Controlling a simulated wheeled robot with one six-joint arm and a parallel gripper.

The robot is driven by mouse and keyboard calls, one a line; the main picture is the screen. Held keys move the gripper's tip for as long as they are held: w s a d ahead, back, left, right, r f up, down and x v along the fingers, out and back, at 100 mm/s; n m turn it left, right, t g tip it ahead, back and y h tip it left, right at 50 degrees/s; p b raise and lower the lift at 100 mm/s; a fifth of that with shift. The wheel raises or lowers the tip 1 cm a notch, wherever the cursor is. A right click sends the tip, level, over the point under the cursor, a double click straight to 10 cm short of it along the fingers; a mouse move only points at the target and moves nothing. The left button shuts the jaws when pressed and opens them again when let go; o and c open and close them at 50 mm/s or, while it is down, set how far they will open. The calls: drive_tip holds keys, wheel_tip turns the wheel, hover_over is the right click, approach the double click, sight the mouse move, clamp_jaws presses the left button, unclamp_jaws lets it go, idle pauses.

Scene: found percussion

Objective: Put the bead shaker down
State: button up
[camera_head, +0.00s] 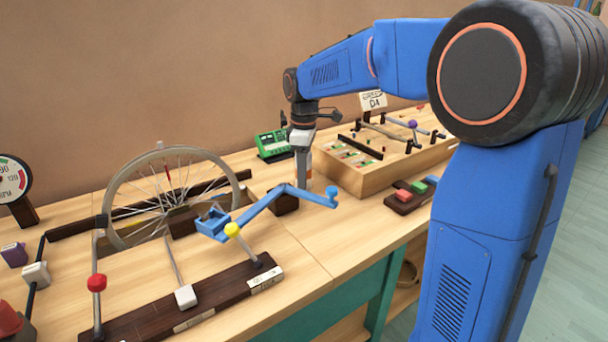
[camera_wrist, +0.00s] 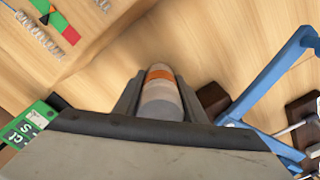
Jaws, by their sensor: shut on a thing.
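The bead shaker (camera_wrist: 160,95) is a pale cylinder with an orange band, seen end-on between my fingers in the wrist view. In the head view its lower part (camera_head: 304,178) shows below my gripper (camera_head: 302,150), upright, at the table between the wheel and the wooden box. My gripper (camera_wrist: 160,98) is shut on it. In the head view its base is close to the tabletop (camera_head: 300,235); I cannot tell whether it touches.
A blue crank arm (camera_head: 270,205) lies just in front. A spoked wheel (camera_head: 112,205) stands left, and a wooden box with rods (camera_head: 380,180) right. A green device (camera_head: 272,144) sits behind. Levers with red, white and yellow knobs (camera_head: 185,297) stand at the front left.

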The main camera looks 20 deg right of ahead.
drive_tip(key=o, duration=1.1)
drive_tip(key=shift+o, duration=0.2)
wheel_tip(320, 180, up, 12)
drive_tip(key=shift+r, duration=0.1)
